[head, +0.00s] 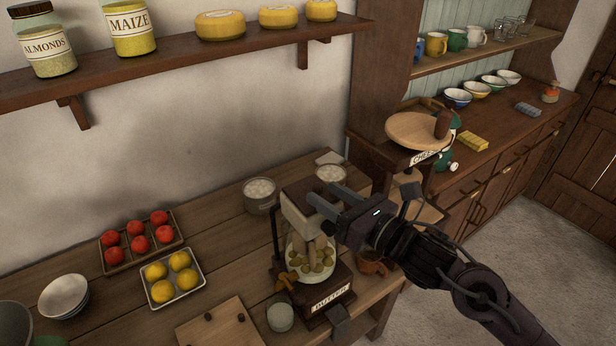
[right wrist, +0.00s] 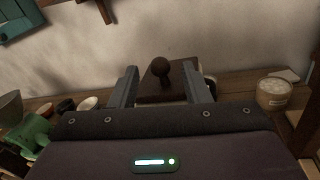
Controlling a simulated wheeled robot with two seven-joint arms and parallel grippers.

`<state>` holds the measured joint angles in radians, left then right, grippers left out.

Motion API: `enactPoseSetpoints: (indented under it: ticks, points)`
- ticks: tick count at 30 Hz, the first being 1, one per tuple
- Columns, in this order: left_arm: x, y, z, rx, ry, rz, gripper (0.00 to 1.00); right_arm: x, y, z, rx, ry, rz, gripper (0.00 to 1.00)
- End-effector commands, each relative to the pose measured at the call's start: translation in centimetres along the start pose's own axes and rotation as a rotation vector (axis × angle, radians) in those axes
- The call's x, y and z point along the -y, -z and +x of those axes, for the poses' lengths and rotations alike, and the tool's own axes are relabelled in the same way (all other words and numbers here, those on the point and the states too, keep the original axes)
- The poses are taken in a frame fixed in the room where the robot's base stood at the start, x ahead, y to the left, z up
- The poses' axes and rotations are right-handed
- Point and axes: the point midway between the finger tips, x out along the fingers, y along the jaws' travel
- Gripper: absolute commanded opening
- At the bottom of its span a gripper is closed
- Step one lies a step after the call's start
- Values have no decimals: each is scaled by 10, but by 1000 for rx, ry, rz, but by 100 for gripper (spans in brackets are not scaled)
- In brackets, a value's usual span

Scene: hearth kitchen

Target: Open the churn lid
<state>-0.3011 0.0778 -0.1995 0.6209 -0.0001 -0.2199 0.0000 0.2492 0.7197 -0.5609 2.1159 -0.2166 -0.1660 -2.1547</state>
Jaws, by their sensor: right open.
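The butter churn (head: 331,299), with a dark base labelled BUTTER and a clear jar of pale lumps, stands on the wooden counter. My right gripper (head: 318,204) is at the churn's top, coming from the right. In the right wrist view, a dark brown square lid (right wrist: 160,92) with a round knob (right wrist: 160,68) shows between the two open fingers of the right gripper (right wrist: 164,84). The fingers stand apart on either side of it, and I see no grip. In the head view the gripper partly hides the churn top. My left gripper is not in view.
A crate of red fruit (head: 109,258), a tray of yellow fruit (head: 200,283) and a cutting board (head: 222,328) lie left of the churn. Two tubs (head: 259,195) stand behind it. A brown mug (head: 371,262) and a glass (head: 280,317) are close beside it.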

Motion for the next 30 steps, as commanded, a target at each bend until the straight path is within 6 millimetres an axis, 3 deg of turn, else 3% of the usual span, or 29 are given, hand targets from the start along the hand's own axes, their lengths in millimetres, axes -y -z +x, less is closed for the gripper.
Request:
enactPoseSetpoints:
  ticks: [3,9,20,30]
  points:
    - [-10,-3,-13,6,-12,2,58,-1,-5,20,3,0,4,43]
    - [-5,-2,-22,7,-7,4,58,0,-3,44,2,0,2,43]
    - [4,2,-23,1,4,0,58,0,0,50,1,0,0,43]
    - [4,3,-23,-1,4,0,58,0,0,50,1,1,1,1]
